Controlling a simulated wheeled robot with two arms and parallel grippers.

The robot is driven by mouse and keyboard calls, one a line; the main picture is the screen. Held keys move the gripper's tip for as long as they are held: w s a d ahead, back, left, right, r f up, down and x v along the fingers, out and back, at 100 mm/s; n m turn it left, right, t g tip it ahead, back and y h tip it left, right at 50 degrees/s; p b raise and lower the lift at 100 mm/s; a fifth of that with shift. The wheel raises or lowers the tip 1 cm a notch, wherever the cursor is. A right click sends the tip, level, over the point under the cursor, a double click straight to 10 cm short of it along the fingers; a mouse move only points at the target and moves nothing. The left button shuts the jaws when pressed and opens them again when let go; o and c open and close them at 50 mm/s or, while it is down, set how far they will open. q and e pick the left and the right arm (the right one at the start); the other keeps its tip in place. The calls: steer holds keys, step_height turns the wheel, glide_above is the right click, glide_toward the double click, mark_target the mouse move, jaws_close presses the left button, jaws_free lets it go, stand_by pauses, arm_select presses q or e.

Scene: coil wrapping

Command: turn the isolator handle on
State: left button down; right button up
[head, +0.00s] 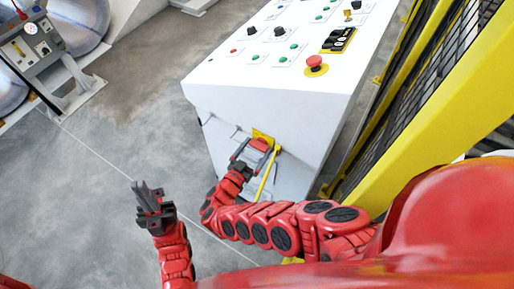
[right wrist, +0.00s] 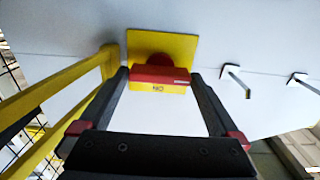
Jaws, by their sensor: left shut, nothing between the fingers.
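The isolator handle (head: 260,144) is a red grip on a yellow plate (head: 264,134) on the lower front of the white cabinet. In the right wrist view the red handle (right wrist: 160,75) lies crosswise below a round red hub on the yellow plate (right wrist: 180,42). Lettering reading ON, upside down, shows just below the handle. My right gripper (head: 257,151) is at the handle. My left gripper (head: 148,187) is shut and empty, away from the cabinet.
The white cabinet (head: 220,85) has buttons, knobs and a red emergency stop (head: 315,63) on top. A yellow mesh fence (head: 405,120) stands close on the right. Machinery with a grey control box (head: 38,45) is at the upper left. The floor on the left is clear.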

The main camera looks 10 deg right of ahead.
steer(key=c, duration=0.9)
steer(key=shift+c, duration=0.2)
steer(key=shift+d+f+m, duration=0.1)
steer(key=shift+m, duration=0.2)
steer(key=shift+s, duration=0.1)
steer(key=shift+f+m+b, duration=0.2)
steer(key=shift+m+b, duration=8.6)
steer(key=shift+b, duration=2.35)
